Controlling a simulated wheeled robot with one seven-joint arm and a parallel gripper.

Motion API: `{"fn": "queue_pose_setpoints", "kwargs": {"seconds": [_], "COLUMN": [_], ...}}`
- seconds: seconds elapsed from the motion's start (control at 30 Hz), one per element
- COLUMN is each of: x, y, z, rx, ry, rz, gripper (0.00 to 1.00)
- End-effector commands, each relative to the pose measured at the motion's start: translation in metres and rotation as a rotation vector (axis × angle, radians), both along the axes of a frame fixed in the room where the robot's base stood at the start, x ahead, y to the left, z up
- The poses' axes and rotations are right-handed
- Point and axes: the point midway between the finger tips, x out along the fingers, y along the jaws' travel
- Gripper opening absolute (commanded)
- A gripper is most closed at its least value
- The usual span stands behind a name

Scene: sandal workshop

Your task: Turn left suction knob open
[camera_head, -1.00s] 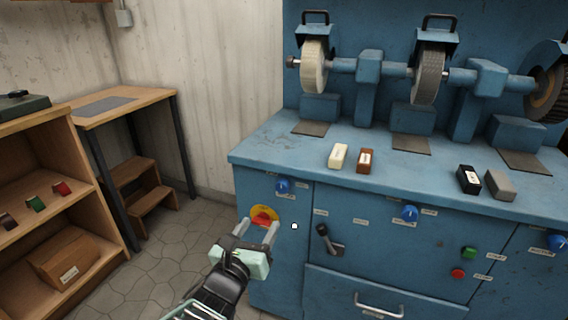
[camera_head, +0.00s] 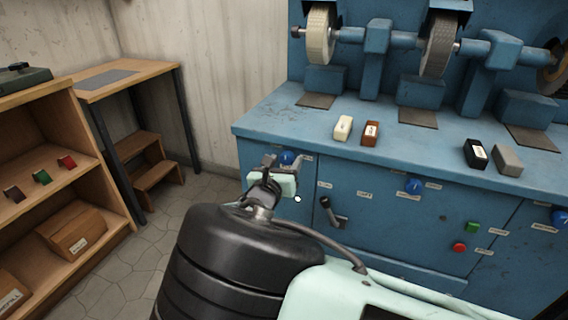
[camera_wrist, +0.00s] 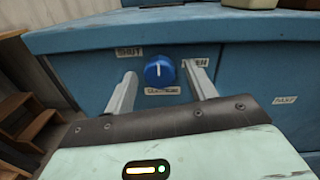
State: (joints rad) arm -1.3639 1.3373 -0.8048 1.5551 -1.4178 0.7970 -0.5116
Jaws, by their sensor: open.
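The left suction knob (camera_head: 287,158) is a round blue knob at the upper left of the blue machine's front. In the wrist view the knob (camera_wrist: 159,72) shows a white pointer line standing about upright, between a "SHUT" label (camera_wrist: 129,52) at its left and a partly hidden label ending in "EN" (camera_wrist: 199,63) at its right. My gripper (camera_head: 278,165) is in front of it. In the wrist view my gripper (camera_wrist: 163,82) is open, one finger on each side of the knob, with gaps and no contact visible. The red and yellow switch below is hidden by my arm.
Other blue knobs (camera_head: 414,186) and a black lever (camera_head: 333,212) are on the machine front to the right. The worktop (camera_head: 270,115) juts out above the knob and carries small blocks. A wooden shelf (camera_head: 75,180) and step stool (camera_head: 155,172) stand at the left.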

Motion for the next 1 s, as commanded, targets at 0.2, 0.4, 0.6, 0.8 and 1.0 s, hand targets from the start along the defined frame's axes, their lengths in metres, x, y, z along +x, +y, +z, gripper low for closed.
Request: {"fn": "queue_pose_setpoints", "kwargs": {"seconds": [0.2, 0.4, 0.6, 0.8, 1.0], "x": [-0.0001, -0.0002, -0.0003, -0.0004, -0.0005], "y": [-0.0001, -0.0001, 0.0, 0.0, 0.0002], "z": [-0.0001, -0.0002, -0.0003, -0.0006, -0.0012], "rx": [0.0, 0.0, 0.014, 0.083, 0.221], "ry": [0.0, 0.0, -0.005, -0.03, -0.079], "rz": [0.0, 0.0, 0.0, 0.0, -0.001], "gripper": [0.45, 0.11, 0.11, 0.11, 0.11]}}
